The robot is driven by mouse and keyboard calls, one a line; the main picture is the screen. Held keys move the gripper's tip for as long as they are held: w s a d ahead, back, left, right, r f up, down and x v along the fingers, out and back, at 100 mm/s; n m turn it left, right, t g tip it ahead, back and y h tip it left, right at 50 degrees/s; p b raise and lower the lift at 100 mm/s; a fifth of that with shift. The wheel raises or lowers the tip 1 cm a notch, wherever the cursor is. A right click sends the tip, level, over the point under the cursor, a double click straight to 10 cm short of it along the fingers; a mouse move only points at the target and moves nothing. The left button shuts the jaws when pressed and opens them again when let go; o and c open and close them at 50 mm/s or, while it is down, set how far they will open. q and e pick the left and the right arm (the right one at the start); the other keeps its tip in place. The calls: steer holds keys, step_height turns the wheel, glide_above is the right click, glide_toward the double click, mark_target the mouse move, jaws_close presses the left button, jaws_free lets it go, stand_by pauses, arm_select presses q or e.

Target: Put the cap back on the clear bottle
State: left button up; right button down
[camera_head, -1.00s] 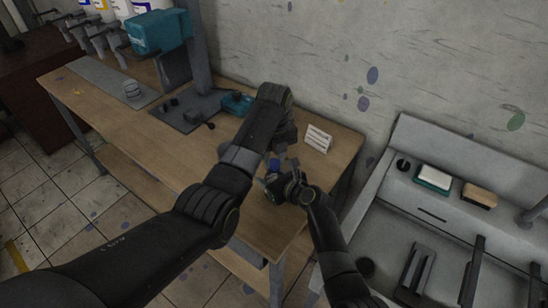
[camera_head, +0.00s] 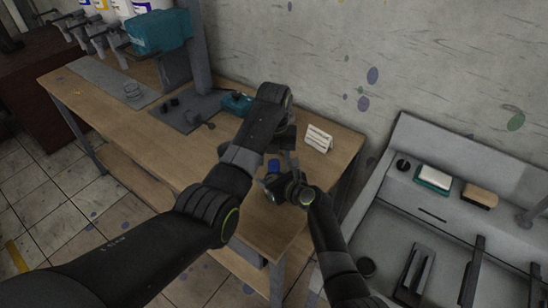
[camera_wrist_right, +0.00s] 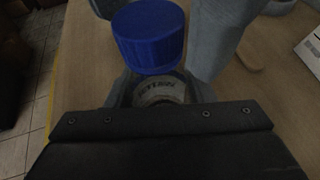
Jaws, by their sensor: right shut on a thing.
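The blue cap (camera_wrist_right: 150,38) shows large in the right wrist view, directly above the bottle (camera_wrist_right: 160,90). It also shows in the head view (camera_head: 273,165). I cannot tell whether it is seated on the neck. Only a short part of the bottle with grey lettering shows; the rest is hidden. My right gripper (camera_head: 284,187) is shut on the bottle over the right end of the workbench. My left gripper (camera_head: 286,158) reaches in from above; its grey fingers (camera_wrist_right: 220,35) stand apart on either side of the cap and look open.
The wooden workbench (camera_head: 150,125) has a white folded card (camera_head: 318,138) behind the grippers. A teal item (camera_head: 237,103) and a dark mat (camera_head: 187,110) lie farther left. A sink (camera_head: 400,225) with sponges stands on the right.

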arm_select(q)
steer(key=shift+r, duration=2.25)
steer(key=shift+c, duration=0.4)
